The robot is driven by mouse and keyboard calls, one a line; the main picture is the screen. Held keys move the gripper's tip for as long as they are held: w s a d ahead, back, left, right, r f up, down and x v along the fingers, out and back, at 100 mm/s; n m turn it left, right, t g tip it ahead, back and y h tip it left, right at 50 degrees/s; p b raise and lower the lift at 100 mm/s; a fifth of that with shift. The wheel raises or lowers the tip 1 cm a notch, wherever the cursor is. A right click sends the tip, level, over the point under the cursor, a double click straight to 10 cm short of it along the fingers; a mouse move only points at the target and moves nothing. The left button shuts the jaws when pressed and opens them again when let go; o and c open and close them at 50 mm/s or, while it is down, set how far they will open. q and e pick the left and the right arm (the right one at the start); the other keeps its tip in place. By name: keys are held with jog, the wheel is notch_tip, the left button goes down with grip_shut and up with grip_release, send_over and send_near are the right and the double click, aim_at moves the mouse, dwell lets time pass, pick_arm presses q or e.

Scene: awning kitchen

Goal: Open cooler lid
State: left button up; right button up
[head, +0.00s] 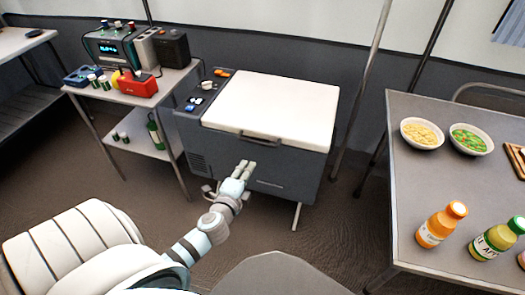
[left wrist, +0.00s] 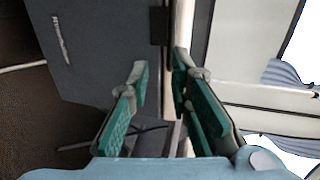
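The cooler (head: 245,160) is a dark grey chest on legs, with a shut white lid (head: 275,105) and a dark handle (head: 272,142) at the lid's front edge. My left gripper (head: 247,167) is in front of the cooler's front face, a little below and left of the handle in the head view. In the left wrist view, its green-padded fingers (left wrist: 158,72) are apart with nothing held between them. The cooler's dark front (left wrist: 95,50) fills the left of that view, and the dark handle (left wrist: 160,22) lies beyond the fingertips. My right gripper is not in view.
A metal shelf table (head: 150,95) with a radio, red box and small jars stands left of the cooler. A grey table (head: 420,180) with bowls (head: 422,133) and bottles (head: 440,225) stands at right. Poles (head: 362,90) rise beside the cooler. Floor before it is clear.

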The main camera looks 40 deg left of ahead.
aim_at(261, 144)
pick_arm(q)
jog(key=b+x, duration=0.1)
jog(key=x, duration=0.3)
jog(key=r+x, duration=0.1)
jog(key=x, duration=0.4)
jog(key=b+x, duration=0.1)
jog(key=x, duration=0.4)
jog(key=shift+w+r+b, duration=0.25)
jog(key=shift+b, duration=0.1)
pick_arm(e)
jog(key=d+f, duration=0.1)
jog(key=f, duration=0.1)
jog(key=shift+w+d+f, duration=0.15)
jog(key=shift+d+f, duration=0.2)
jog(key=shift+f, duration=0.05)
pick_arm(q)
grip_shut()
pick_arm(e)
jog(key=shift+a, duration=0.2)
